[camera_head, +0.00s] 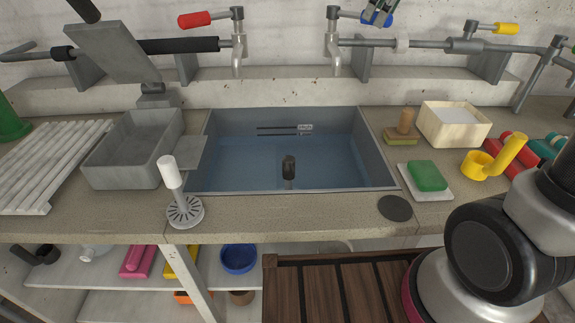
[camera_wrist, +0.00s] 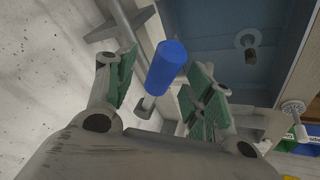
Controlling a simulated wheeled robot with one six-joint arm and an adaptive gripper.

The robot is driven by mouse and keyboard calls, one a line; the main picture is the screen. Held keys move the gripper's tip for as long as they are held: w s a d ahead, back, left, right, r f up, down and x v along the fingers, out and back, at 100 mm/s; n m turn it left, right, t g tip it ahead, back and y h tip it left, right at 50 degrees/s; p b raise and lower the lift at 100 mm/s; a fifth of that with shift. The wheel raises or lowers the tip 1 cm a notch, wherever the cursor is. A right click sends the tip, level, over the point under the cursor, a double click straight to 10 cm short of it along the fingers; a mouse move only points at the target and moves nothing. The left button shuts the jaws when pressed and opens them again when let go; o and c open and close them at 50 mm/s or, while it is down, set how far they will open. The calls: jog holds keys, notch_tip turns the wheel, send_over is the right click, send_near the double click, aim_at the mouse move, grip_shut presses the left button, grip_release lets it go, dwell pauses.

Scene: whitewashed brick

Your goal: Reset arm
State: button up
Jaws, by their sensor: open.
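In the camera_wrist view my gripper (camera_wrist: 163,70) is open, with its two green-padded fingers spread apart. The blue tap handle (camera_wrist: 168,66) appears between the fingers, with a visible gap on each side. How deep it sits between them I cannot tell. In the camera_head view the blue handle (camera_head: 379,18) shows at the top edge above the right tap (camera_head: 333,45), partly hidden by what looks like my fingertips. The rest of my gripper is out of that view. My arm (camera_head: 490,245) shows at the lower right. I see nothing held.
The blue-lined sink (camera_head: 230,180) lies in the middle of the counter. The left tap (camera_head: 239,50) has a red handle (camera_head: 196,19).

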jog(key=v, duration=1)
jog(key=s+d+f+m+h, duration=0.1)
jog(key=s+d+f+m, duration=0.4)
jog(key=s+f, duration=0.4)
jog(key=s+d+f+m+h, duration=0.1)
jog(key=s+d+f+m, duration=0.4)
jog(key=s+f, duration=0.5)
jog(key=s+m, duration=0.1)
jog(key=s, duration=0.4)
jog(key=shift+s+d+f+g, duration=0.3)
jog(key=shift+s, duration=0.05)
